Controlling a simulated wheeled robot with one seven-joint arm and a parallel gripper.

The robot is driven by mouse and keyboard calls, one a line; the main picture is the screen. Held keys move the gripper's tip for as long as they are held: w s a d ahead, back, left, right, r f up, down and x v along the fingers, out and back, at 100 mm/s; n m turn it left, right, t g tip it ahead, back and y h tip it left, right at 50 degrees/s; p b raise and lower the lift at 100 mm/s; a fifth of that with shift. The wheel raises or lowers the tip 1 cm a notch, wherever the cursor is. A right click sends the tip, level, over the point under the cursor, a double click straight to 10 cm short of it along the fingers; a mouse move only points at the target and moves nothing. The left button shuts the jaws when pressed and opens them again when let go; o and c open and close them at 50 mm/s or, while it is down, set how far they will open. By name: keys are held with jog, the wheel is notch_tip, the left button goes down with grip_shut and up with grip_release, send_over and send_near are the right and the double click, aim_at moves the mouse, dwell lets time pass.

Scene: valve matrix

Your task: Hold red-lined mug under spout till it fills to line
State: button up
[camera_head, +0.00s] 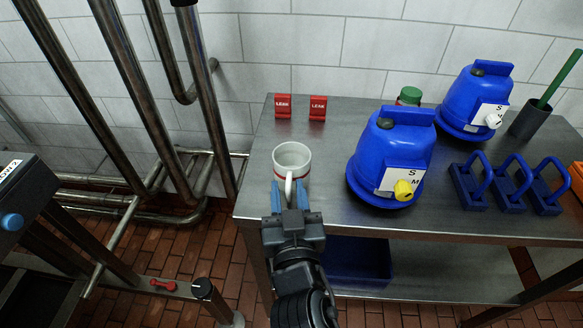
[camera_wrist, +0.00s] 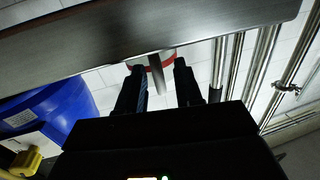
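A white mug with a red line (camera_head: 293,160) stands upright near the left end of the steel table, its handle towards me. Its inside looks empty. My gripper (camera_head: 290,196) is open at the table's front edge, with one blue finger on each side of the handle. In the wrist view, the mug's red line (camera_wrist: 168,57) and handle show between my gripper's fingers (camera_wrist: 158,88), with gaps on both sides. A blue dispenser with a yellow spout (camera_head: 405,190) stands right of the mug. Another blue dispenser with a white spout (camera_head: 493,120) stands behind it.
The steel table (camera_head: 330,195) has two red label stands (camera_head: 283,105) at the back. A green-capped container (camera_head: 409,96), blue racks (camera_head: 512,184) and a dark cup with a green rod (camera_head: 529,119) stand to the right. Vertical pipes (camera_head: 125,75) rise left of the table.

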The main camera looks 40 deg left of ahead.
jog(key=shift+w+a, duration=0.1)
grip_shut()
dwell(0.6)
